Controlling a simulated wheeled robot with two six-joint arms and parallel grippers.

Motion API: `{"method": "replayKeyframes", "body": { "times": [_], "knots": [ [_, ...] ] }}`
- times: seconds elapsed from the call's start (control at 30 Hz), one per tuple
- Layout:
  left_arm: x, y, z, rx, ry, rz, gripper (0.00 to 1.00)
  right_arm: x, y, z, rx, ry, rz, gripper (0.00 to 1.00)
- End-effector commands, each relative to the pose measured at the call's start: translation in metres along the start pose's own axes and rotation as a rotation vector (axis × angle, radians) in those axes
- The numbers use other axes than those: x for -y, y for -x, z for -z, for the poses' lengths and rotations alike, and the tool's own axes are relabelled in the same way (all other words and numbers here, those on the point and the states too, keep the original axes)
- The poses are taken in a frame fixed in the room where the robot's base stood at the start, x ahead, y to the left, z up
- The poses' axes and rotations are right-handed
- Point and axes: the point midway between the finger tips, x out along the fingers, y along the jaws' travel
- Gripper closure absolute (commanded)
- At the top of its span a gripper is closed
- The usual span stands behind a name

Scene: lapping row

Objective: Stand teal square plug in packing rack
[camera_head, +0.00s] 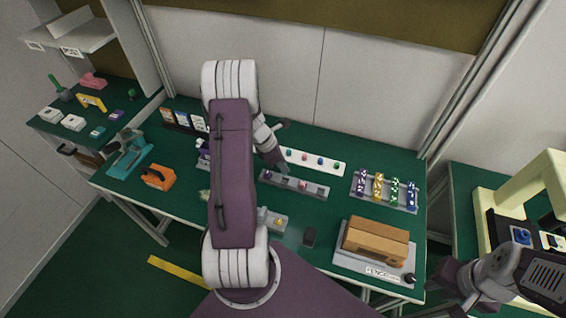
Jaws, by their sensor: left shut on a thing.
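My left gripper (283,148) is over the middle of the green bench, beside the left ends of two plug strips. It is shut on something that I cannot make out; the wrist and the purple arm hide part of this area. A grey rack (318,193) has a few small plugs in it, one of them reddish. Behind it a white strip (296,157) carries several coloured knobs. I cannot tell for sure which is the packing rack, and I cannot pick out the teal square plug. My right gripper (462,284) is low at the right, off the bench; its jaws are unclear.
A tray of patterned pieces (407,208) and a cardboard box (375,239) on a scale (346,263) stand at the right. A small grey block (278,228), a dark pad (310,237), an orange case (158,178) and a teal tool (127,155) are also on the bench.

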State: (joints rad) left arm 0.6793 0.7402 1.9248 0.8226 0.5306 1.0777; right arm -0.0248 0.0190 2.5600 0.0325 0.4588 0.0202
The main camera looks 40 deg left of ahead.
Motion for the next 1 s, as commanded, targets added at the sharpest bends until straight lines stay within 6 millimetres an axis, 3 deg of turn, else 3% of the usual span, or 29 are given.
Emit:
{"method": "replayKeyframes", "body": {
  "times": [0.1,0.3,1.0],
  "knots": [
    [0.0,-0.019,0.008,0.0,0.0,0.001,1.0,0.0,-0.018,-0.002,0.0,0.0,0.0,0.75],
    [0.0,-0.037,0.015,0.0,0.0,0.001,1.0,-0.001,-0.033,-0.004,0.0,0.0,0.0,0.75],
    [0.0,-0.036,0.015,0.0,-0.008,0.004,1.0,-0.001,-0.03,-0.003,0.0,0.0,0.0,0.75]
  ]
}}
